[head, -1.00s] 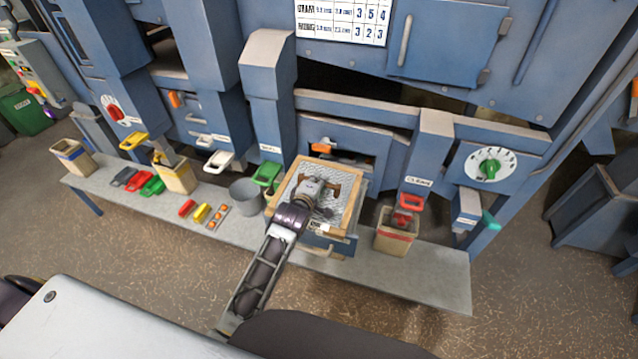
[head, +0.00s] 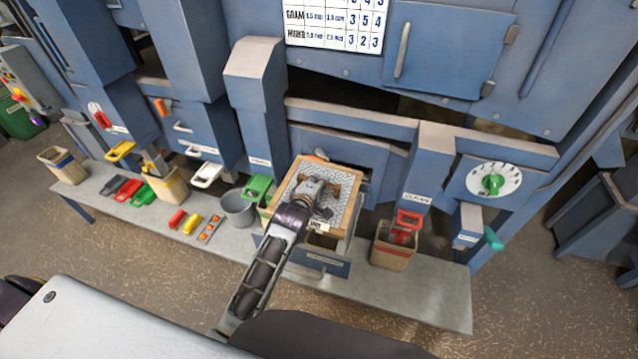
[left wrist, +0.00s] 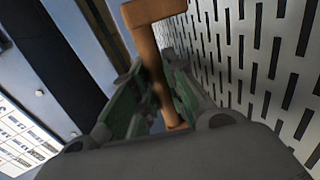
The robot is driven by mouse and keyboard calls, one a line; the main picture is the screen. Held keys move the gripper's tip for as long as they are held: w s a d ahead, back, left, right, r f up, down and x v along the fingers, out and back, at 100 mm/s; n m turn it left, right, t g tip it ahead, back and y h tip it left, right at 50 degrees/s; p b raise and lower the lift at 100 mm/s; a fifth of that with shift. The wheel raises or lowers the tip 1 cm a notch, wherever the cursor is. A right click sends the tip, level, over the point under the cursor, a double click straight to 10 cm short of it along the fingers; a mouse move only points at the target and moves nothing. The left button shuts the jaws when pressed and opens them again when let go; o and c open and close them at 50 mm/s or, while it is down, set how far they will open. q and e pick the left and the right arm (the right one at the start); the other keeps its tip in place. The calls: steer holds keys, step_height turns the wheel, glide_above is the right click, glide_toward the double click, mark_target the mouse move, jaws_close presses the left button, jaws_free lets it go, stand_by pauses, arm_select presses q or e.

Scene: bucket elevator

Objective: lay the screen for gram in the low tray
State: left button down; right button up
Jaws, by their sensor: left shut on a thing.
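The screen (head: 345,222) is a wooden-framed square with a slotted grey metal sheet and a small paper label on its near edge; I cannot read the label surely. My left gripper (head: 322,188) is over its middle, shut on its copper-brown handle, which shows between the fingers in the left wrist view (left wrist: 154,70). The slotted sheet (left wrist: 262,60) fills the right of that view. A blue pulled-out tray (head: 310,262) with a front handle is below the screen, its inside mostly hidden. I cannot tell whether the screen touches it. My right gripper is not in view.
A grey bucket (head: 238,211) and a green-handled part (head: 258,188) stand just left of the tray. A bin with red contents (head: 392,250) stands to the right. The machine front (head: 345,150) is close behind. The bench's right end (head: 435,295) is clear.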

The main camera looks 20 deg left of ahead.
arm_select(q)
steer(key=shift+w+r, duration=0.2)
steer(key=shift+r, duration=0.05)
steer(key=shift+w+f, duration=0.2)
steer(key=shift+f, duration=0.85)
steer(key=shift+s+f+b, duration=0.15)
steer(key=shift+f+b, duration=0.55)
steer(key=shift+f, duration=0.1)
steer(key=shift+f+b, duration=1.05)
steer(key=shift+f, duration=0.7)
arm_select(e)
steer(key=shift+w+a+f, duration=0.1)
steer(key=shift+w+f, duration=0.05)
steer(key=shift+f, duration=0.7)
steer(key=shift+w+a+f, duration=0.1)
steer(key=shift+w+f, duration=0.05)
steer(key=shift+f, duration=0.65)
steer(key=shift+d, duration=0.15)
arm_select(q)
steer(key=shift+f, duration=0.15)
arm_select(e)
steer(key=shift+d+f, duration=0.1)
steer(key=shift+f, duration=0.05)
